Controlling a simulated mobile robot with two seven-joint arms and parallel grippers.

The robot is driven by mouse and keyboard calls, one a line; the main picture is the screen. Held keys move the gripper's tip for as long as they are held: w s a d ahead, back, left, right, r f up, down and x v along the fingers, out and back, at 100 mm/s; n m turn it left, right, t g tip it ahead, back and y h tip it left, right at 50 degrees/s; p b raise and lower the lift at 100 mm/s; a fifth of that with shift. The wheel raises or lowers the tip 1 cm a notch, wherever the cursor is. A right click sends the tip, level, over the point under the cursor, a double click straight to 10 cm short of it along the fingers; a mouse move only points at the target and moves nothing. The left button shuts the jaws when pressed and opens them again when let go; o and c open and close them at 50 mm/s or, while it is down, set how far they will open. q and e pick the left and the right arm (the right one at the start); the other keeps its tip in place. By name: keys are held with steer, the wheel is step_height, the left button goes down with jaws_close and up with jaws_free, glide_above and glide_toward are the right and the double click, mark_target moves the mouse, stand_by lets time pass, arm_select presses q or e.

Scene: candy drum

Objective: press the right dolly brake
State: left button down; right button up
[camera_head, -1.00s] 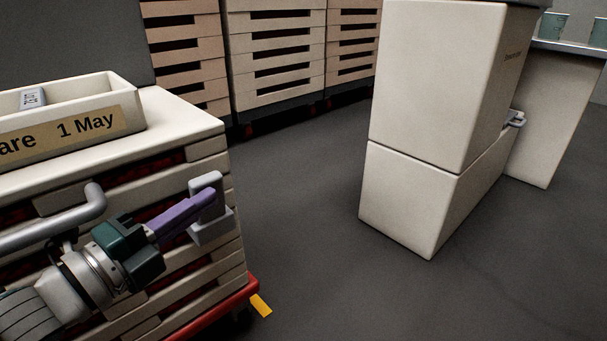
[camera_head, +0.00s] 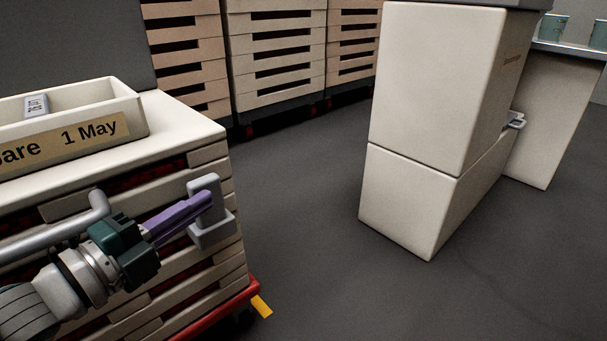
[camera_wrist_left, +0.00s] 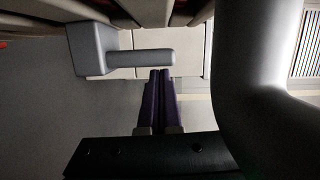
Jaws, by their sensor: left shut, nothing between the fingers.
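My left gripper (camera_head: 210,196) is shut and empty, with purple fingers. In the head view its tips overlap a grey bracket (camera_head: 207,236) on the near crate stack's side. The left wrist view shows the fingers (camera_wrist_left: 160,75) just beside the rod of the bracket (camera_wrist_left: 92,48); contact is unclear. The stack stands on a red dolly (camera_head: 215,316). A yellow piece (camera_head: 262,306) sticks out low at its right corner; I cannot tell whether this is the right brake. My right gripper is not in view.
A grey bar (camera_head: 50,237) runs along the stack beside my left wrist. A labelled cream tray (camera_head: 136,103) sits on top. Beige cabinets (camera_head: 430,100) stand to the right, and more crate stacks (camera_head: 275,60) at the back. The floor between is clear.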

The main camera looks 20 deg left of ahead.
arm_select(q)
steer(key=s+a+p, duration=0.1)
steer(key=s+p, duration=0.1)
steer(key=s, duration=0.7)
steer(key=shift+s+a, duration=0.2)
steer(key=shift+w, duration=0.1)
